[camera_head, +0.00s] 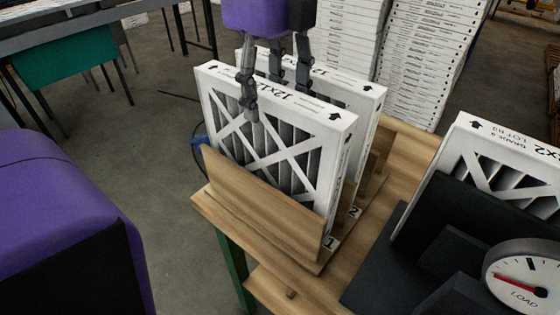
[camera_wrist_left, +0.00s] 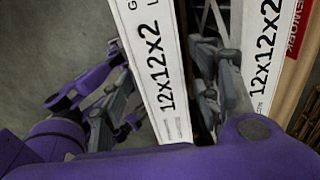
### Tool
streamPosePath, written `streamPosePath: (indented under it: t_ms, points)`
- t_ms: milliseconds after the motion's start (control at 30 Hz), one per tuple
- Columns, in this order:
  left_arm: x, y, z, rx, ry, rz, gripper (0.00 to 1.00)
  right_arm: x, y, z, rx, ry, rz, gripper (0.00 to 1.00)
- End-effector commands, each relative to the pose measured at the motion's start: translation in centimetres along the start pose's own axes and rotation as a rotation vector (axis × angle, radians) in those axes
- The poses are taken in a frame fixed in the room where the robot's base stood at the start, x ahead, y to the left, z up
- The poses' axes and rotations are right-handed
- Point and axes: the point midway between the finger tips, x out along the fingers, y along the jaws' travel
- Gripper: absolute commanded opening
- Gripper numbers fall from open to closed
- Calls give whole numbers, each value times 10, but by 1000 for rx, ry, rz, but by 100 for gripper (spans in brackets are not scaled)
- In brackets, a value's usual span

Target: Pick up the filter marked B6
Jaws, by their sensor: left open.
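Two white cardboard-framed filters stand upright in a wooden rack. The front filter (camera_head: 275,140) is in the slot labelled 1, and the rear filter (camera_head: 365,95) is in the slot labelled 2. No B6 mark can be read on either. My left gripper (camera_head: 270,88) is open from above around the front filter's top edge, one finger in front and the others in the gap behind. In the left wrist view, the front filter (camera_wrist_left: 148,65), printed 12x12x2, lies between the fingers of my left gripper (camera_wrist_left: 160,85). My right gripper is out of view.
The wooden rack (camera_head: 255,205) sits on a wooden bench (camera_head: 290,290). At right, another filter (camera_head: 500,165) stands by a dark device with a LOAD dial (camera_head: 525,278). Tall stacks of white boxes (camera_head: 425,60) stand behind.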

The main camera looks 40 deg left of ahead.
Motion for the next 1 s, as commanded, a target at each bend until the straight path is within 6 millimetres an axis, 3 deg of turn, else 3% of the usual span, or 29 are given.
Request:
streamPosePath:
  t_ms: [600,900,1000]
  points:
    - [73,-3,11,0,-1,4,57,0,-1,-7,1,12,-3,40]
    - [78,-3,11,0,0,1,57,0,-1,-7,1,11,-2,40]
    - [78,-3,11,0,0,1,44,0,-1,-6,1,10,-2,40]
